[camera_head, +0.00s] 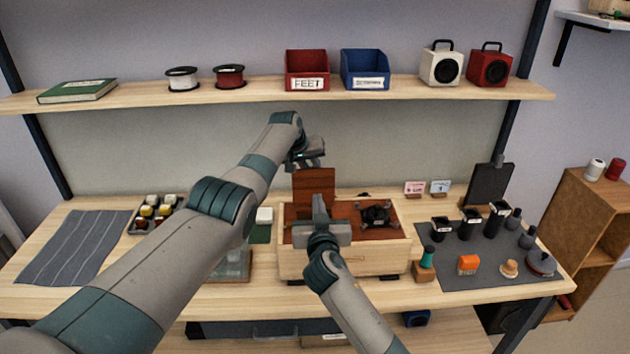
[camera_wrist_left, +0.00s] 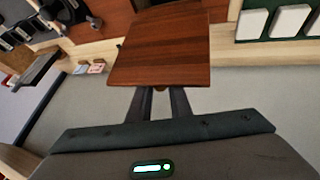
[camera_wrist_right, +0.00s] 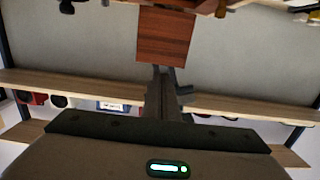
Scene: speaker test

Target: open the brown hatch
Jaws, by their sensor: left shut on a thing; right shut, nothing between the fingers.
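The brown hatch (camera_head: 314,184) stands raised, about upright, on the wooden box (camera_head: 345,262). It shows as a reddish-brown panel in the left wrist view (camera_wrist_left: 160,45) and the right wrist view (camera_wrist_right: 164,36). My left gripper (camera_head: 308,166) is at the hatch's top edge. In the left wrist view its fingers (camera_wrist_left: 159,92) are shut on a small brownish part at that edge, mostly hidden between them. My right gripper (camera_head: 319,203) is shut and empty, in front of the hatch and above the box. Its closed fingers show in the right wrist view (camera_wrist_right: 164,76).
A black round part (camera_head: 376,214) sits on the box's brown top, right of the hatch. A grey mat (camera_head: 460,255) with several small parts lies to the right, by a teal-topped item (camera_head: 427,257). A shelf (camera_head: 270,92) with bins and speakers runs behind.

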